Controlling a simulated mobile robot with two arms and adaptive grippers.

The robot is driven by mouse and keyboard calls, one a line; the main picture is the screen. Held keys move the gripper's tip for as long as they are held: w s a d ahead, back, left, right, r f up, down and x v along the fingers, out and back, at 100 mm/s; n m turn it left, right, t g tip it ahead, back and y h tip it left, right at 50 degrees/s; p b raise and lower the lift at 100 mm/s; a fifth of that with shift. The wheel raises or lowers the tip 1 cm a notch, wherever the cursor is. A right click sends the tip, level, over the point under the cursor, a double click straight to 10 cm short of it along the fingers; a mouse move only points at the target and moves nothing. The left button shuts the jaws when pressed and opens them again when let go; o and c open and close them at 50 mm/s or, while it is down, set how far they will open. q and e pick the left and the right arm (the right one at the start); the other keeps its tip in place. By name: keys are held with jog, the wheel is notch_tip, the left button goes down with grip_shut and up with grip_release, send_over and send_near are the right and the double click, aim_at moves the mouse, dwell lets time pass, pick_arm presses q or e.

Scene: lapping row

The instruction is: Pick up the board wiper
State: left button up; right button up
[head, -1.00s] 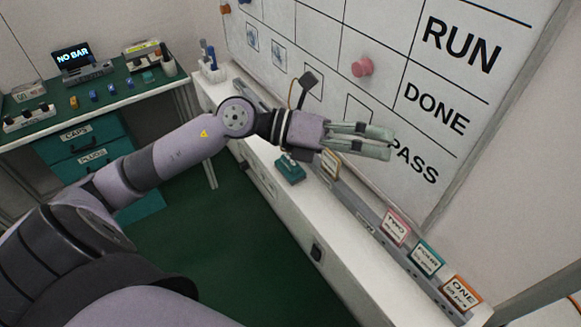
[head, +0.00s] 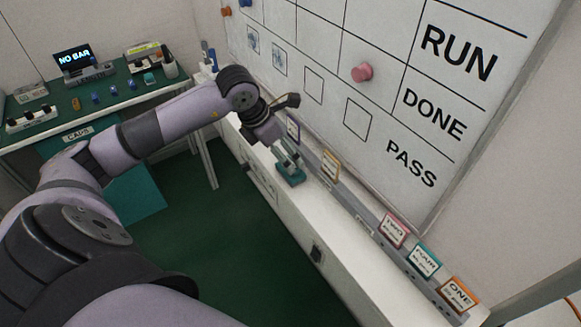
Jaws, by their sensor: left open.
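The board wiper (head: 291,181) is a small teal block on the white ledge below the whiteboard, near the middle of the head view. My left gripper (head: 288,161) points down at it from above, with its fingers open. The fingertips are right at the wiper and cover its upper part. I cannot tell whether they touch it or stand on both sides of it. My right gripper is not in view.
The whiteboard (head: 318,118) rises behind the ledge (head: 335,222), with a pink magnet (head: 362,72) on it. Several framed cards, including an orange one (head: 458,294), stand along its lower rail. A green-topped bench (head: 118,98) is at the left.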

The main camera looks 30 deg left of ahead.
pick_arm(q)
jog(key=x, duration=0.3)
jog(key=shift+p+x, duration=0.85)
jog(key=shift+x, duration=1.8)
jog(key=shift+a, duration=0.1)
jog(key=shift+c, duration=0.5)
jog(key=shift+r, duration=0.1)
jog(key=c, duration=1.1)
notch_tip(320, 180, up, 20)
jog(key=shift+b, duration=0.9)
